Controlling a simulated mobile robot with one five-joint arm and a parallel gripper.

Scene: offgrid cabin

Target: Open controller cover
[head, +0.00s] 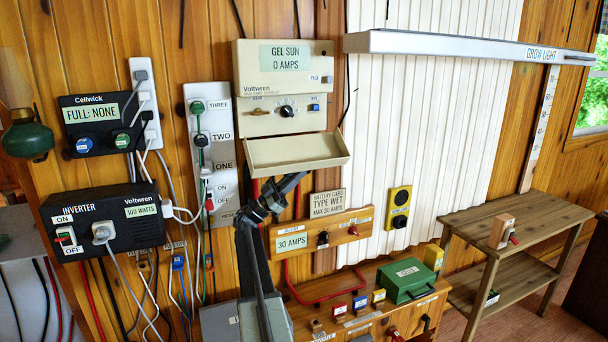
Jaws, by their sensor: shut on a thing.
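The cream Voltwren controller (285,68) is on the plank wall in the upper middle, its display reading "GEL SUN 0 AMPS". Its cover (297,150), a shallow cream tray-like flap, is swung down and juts out below the lower panel (283,113). That panel is exposed, with a brass-coloured knob, a black dial and a blue switch. My gripper (297,178) is just under the cover, reaching up from below. It is shut on the cover; the fingertips are mostly hidden behind the cover's lower edge.
A power strip (213,150) with cables is left of the controller. The battery gauge board (320,238) is below right of my arm. A grow light (465,47) juts out at upper right. A bench (375,325) with a green box (407,281) stands below.

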